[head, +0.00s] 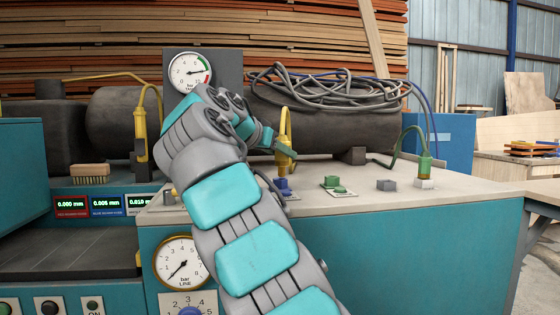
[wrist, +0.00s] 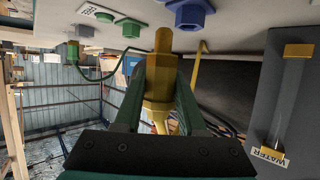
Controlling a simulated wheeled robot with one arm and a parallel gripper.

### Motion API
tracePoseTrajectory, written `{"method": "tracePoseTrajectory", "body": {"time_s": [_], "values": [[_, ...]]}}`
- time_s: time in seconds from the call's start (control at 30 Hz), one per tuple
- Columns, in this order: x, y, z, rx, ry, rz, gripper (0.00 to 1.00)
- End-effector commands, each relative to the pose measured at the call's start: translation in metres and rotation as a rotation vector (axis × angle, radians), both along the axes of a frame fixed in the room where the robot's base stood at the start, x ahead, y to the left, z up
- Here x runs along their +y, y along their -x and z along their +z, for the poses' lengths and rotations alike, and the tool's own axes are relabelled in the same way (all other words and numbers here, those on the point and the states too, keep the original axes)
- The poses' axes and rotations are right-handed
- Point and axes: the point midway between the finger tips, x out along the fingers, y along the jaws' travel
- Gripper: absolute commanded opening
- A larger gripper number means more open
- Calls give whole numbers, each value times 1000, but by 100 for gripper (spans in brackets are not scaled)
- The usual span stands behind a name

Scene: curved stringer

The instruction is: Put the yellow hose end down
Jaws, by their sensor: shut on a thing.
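My gripper (head: 281,150) is shut on the yellow hose end (head: 284,158) above the bench top. The wrist view shows the dark green fingers of my gripper (wrist: 163,72) on both sides of the brass-yellow hose end (wrist: 162,42). Its narrow tip points toward the bench. Its yellow hose (head: 286,118) rises above the grip. A blue hexagonal fitting (head: 283,187) on the bench lies just below it in the head view; in the wrist view the blue fitting (wrist: 190,14) is beside the tip. Contact with the bench cannot be told.
A green fitting (head: 338,186) and a grey fitting (head: 386,184) stand to the right. A green hose end (head: 424,168) stands upright farther right. Another yellow hose end (head: 141,135) is at left. Coiled hoses (head: 330,90) lie on the dark tank behind. The front right bench top is clear.

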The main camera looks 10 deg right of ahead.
Motion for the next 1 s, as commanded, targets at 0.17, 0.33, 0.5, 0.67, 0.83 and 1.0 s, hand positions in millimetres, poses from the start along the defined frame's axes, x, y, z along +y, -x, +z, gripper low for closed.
{"method": "tracePoseTrajectory", "body": {"time_s": [0.17, 0.33, 0.5, 0.67, 0.83, 1.0], "values": [[-4, -27, 0, 4, -2, 1, 0], [-6, -48, -1, 3, -3, 2, 0], [-8, -59, -4, 1, -1, 0, 0], [-9, -61, -11, -1, 1, -2, 0], [-9, -61, -30, 1, 4, -2, 0], [-8, -60, -40, 0, 3, -1, 0]]}}
